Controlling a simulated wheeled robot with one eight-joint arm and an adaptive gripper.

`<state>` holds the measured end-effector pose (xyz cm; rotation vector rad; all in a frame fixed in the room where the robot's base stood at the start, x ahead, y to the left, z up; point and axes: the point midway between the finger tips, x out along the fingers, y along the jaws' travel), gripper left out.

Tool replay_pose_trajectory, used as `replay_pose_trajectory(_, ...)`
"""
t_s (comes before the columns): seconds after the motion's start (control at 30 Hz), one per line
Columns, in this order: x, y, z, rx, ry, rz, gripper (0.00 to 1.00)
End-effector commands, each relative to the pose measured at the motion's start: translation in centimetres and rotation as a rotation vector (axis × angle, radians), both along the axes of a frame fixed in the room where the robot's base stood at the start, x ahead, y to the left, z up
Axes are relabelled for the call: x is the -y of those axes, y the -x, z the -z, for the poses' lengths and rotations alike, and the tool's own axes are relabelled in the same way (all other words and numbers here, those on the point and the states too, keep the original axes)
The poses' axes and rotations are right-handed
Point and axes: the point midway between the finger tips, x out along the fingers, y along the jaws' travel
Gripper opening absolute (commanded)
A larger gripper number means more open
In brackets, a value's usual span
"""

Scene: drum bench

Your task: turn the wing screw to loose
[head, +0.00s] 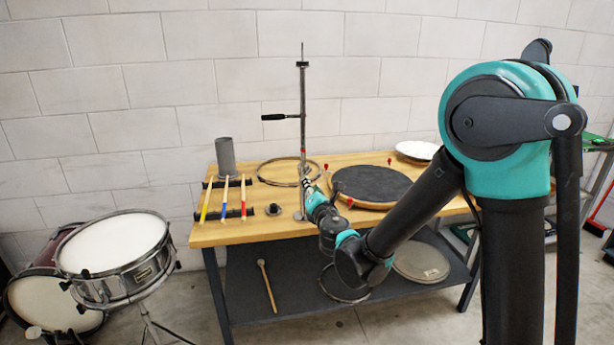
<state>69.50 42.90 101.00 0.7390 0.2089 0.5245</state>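A thin upright metal stand (303,135) rises from the wooden bench top. A side arm with a black grip (275,117) sticks out to its left, and a small dark fitting sits near its top. My gripper (307,184) is at the lower part of the stand, right against it in the picture, just above the stand's foot (299,215). The wing screw is too small to make out, or is hidden by my gripper. I cannot tell whether my fingers touch it, or whether they are open or shut.
The wooden bench (235,233) carries a round dark pad (370,185) right of the stand, a metal hoop (268,180) behind, a grey cylinder (225,155) and several coloured sticks (224,198) at left. A snare drum (112,245) stands left of the bench.

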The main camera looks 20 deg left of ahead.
Motion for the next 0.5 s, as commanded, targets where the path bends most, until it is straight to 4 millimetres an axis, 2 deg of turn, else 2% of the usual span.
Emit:
replay_pose_trajectory(0.1, -1.2, -2.2, 0.0, -0.001, -0.001, 0.004, 0.3)
replay_pose_trajectory(0.3, -3.1, -5.2, 0.0, 0.0, -0.001, 0.003, 0.3)
replay_pose_trajectory(0.5, -4.3, -7.0, 0.0, 0.0, -0.001, 0.001, 0.3)
